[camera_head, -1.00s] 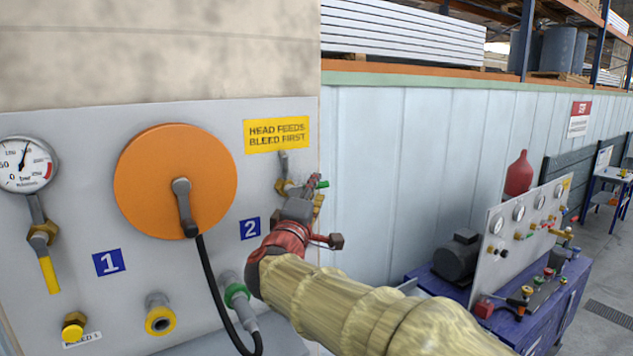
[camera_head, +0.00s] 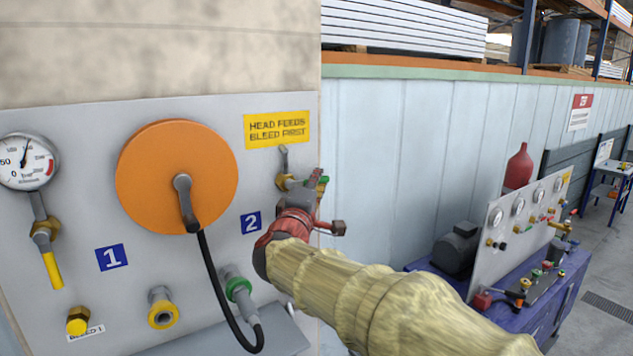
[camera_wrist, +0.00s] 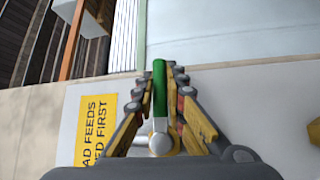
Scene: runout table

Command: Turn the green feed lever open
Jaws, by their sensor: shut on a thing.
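The green feed lever (camera_wrist: 159,88) lies between the two fingers of my gripper (camera_wrist: 164,95) in the wrist view. The fingers are shut on it, and its green handle runs up past them to the panel's edge. Its brass valve body (camera_wrist: 161,141) shows between the finger bases. In the head view my gripper (camera_head: 310,187) is at the right edge of the grey panel (camera_head: 80,130), near the number 2 plate.
A yellow sign (camera_head: 277,130) is above the valve. An orange disc (camera_head: 177,177) with a black hose is to the left, and a gauge (camera_head: 27,161) farther left. A blue bench (camera_head: 540,310) with a red bottle stands at right.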

